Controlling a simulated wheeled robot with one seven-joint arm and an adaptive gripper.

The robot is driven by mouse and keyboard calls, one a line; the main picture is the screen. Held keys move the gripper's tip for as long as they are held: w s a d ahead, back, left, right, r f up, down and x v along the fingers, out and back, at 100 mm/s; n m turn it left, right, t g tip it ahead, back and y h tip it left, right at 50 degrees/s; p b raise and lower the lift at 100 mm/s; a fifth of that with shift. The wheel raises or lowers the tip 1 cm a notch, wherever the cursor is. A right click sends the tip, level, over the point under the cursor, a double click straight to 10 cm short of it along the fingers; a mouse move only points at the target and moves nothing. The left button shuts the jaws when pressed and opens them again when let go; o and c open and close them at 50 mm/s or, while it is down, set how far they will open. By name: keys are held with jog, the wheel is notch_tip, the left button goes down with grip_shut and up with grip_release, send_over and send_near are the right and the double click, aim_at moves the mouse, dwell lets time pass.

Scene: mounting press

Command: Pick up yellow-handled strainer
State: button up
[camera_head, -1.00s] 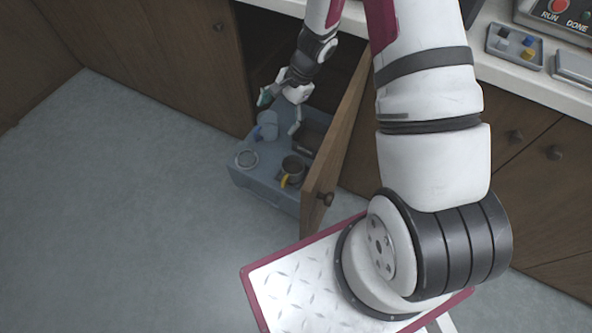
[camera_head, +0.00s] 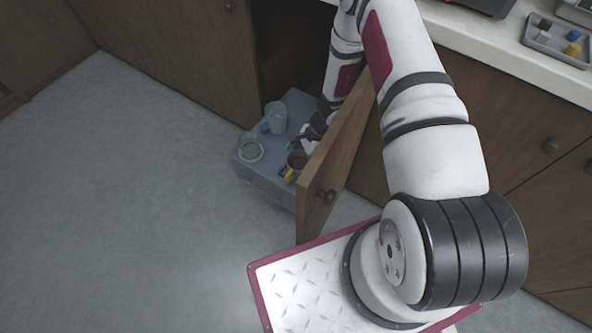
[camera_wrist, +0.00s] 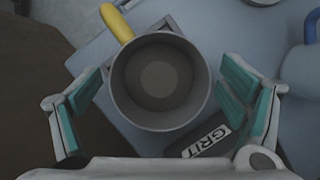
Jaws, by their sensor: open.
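The yellow-handled strainer (camera_wrist: 160,82) is a grey round cup seen from above in the wrist view, its yellow handle (camera_wrist: 117,23) pointing to the upper left. In the head view the strainer (camera_head: 297,160) stands on the pulled-out blue-grey shelf (camera_head: 262,185), close to the open cabinet door. My gripper (camera_wrist: 163,112) is open, with one teal-padded finger on each side of the cup. Neither finger visibly presses on it. In the head view my gripper (camera_head: 311,140) is just behind the strainer and partly hidden by the door.
The open wooden door (camera_head: 335,165) stands close beside my arm. A blue mug (camera_head: 275,117) and a round glass-like dish (camera_head: 250,150) share the shelf. A dark block marked GRIT (camera_wrist: 203,141) lies against the strainer's lower right. A tray of small blocks (camera_head: 557,42) is on the counter.

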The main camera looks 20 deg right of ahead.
jog(key=shift+a+f, duration=0.3)
jog(key=shift+f, duration=0.35)
jog(key=c, duration=1.3)
